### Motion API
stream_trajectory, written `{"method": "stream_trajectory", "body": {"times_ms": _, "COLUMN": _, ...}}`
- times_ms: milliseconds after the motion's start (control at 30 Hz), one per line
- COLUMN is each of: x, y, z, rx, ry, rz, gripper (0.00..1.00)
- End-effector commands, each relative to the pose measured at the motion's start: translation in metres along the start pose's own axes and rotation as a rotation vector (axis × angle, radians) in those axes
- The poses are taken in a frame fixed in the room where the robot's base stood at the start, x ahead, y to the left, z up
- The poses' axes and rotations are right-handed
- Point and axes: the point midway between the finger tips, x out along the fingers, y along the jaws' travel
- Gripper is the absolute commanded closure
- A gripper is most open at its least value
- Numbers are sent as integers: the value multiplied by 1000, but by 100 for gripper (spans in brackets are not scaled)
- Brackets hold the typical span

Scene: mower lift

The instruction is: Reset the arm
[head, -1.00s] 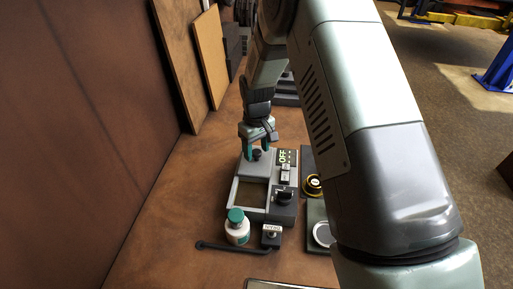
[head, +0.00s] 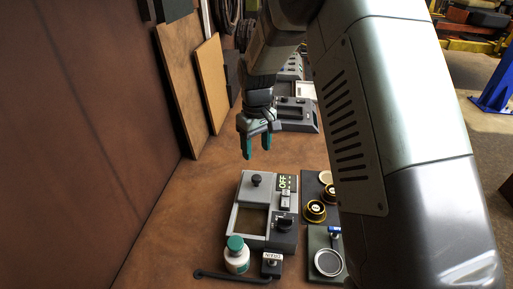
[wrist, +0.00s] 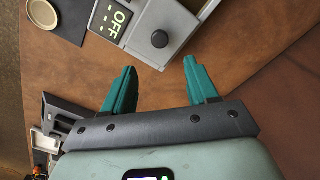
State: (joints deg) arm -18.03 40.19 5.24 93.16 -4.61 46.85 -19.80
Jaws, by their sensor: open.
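My gripper (head: 257,146) is open and empty, with teal fingers, above the bench behind a grey control box (head: 255,205). In the wrist view its two fingers (wrist: 163,84) are spread apart, with bare bench between them. The box has a black knob (head: 256,180) on its grey lid, an "OFF" display (head: 284,184) and a dark dial (head: 284,223). The knob also shows in the wrist view (wrist: 160,39), beyond the fingertips and apart from them. My arm covers the right part of the head view.
A white bottle with a green cap (head: 236,256), a small labelled block (head: 271,264) and a black bar (head: 225,276) lie in front of the box. Gold weights (head: 315,211) and a round dish (head: 328,262) are to its right. Boards (head: 186,85) lean on the left wall.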

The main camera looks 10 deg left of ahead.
Motion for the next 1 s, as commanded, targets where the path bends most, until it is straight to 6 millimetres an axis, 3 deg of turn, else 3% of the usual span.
{"method": "stream_trajectory", "body": {"times_ms": 233, "x": -6, "y": 2, "z": 2, "rx": 8, "ry": 6, "rz": 4, "gripper": 42}}
{"method": "stream_trajectory", "body": {"times_ms": 367, "x": -42, "y": 8, "z": 18, "rx": 51, "ry": 36, "rz": 25, "gripper": 42}}
{"method": "stream_trajectory", "body": {"times_ms": 467, "x": -85, "y": 14, "z": 44, "rx": 116, "ry": 74, "rz": 52, "gripper": 42}}
{"method": "stream_trajectory", "body": {"times_ms": 700, "x": -179, "y": 11, "z": 131, "rx": 300, "ry": 181, "rz": 112, "gripper": 42}}
{"method": "stream_trajectory", "body": {"times_ms": 833, "x": -212, "y": 0, "z": 182, "rx": 401, "ry": 241, "rz": 139, "gripper": 42}}
{"method": "stream_trajectory", "body": {"times_ms": 1000, "x": -238, "y": -23, "z": 248, "rx": 531, "ry": 326, "rz": 168, "gripper": 42}}
